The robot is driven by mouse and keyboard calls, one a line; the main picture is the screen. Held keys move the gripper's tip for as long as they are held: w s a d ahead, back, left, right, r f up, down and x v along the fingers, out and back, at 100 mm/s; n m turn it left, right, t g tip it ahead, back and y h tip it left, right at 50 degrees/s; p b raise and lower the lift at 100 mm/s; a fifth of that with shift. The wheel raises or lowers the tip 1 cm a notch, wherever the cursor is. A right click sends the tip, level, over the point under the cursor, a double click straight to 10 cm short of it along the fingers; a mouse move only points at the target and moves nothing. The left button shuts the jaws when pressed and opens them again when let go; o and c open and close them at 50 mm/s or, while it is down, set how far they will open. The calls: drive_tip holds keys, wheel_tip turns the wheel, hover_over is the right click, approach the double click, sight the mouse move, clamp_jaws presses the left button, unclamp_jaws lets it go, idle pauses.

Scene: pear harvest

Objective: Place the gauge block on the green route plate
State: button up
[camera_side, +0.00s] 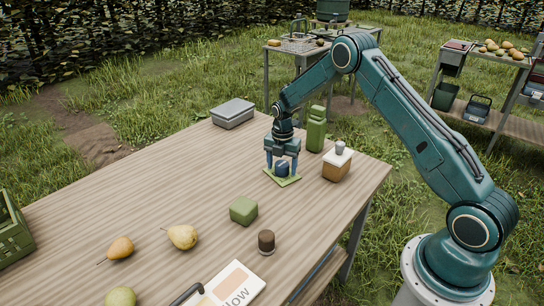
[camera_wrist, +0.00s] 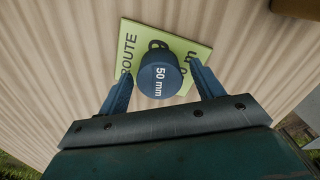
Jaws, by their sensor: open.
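The gauge block (camera_side: 282,169) is a dark blue round piece. In the wrist view my gripper (camera_wrist: 160,82) is open, with gaps between fingers and block.
A grey case (camera_side: 233,113) lies behind left. A green cube (camera_side: 243,210), a dark cylinder (camera_side: 266,241) and pears (camera_side: 182,237) lie nearer the front.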

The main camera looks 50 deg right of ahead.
wheel_tip(320, 180, up, 12)
idle(0.6)
drive_tip(key=shift+r, duration=0.1)
idle(0.4)
wheel_tip(320, 180, up, 12)
drive_tip(key=m+t, duration=0.1)
drive_tip(key=m, duration=0.4)
hover_over(282, 165)
drive_tip(key=s+a, duration=0.5)
drive_tip(key=s, duration=0.1)
drive_tip(key=s+a+r+m+t, duration=0.2)
drive_tip(key=s+a+r+m, duration=0.25)
drive_tip(key=s+r, duration=0.3)
drive_tip(key=s+a+m+t, duration=0.1)
drive_tip(key=s+a+m, duration=0.1)
drive_tip(key=s+m, duration=0.4)
drive_tip(key=s+a+m+t, duration=0.1)
drive_tip(key=s+a+m, duration=0.2)
drive_tip(key=s, duration=1.2)
drive_tip(key=m, duration=0.3)
drive_tip(key=shift+s+r+t, duration=0.15)
drive_tip(key=shift+t, duration=0.15)
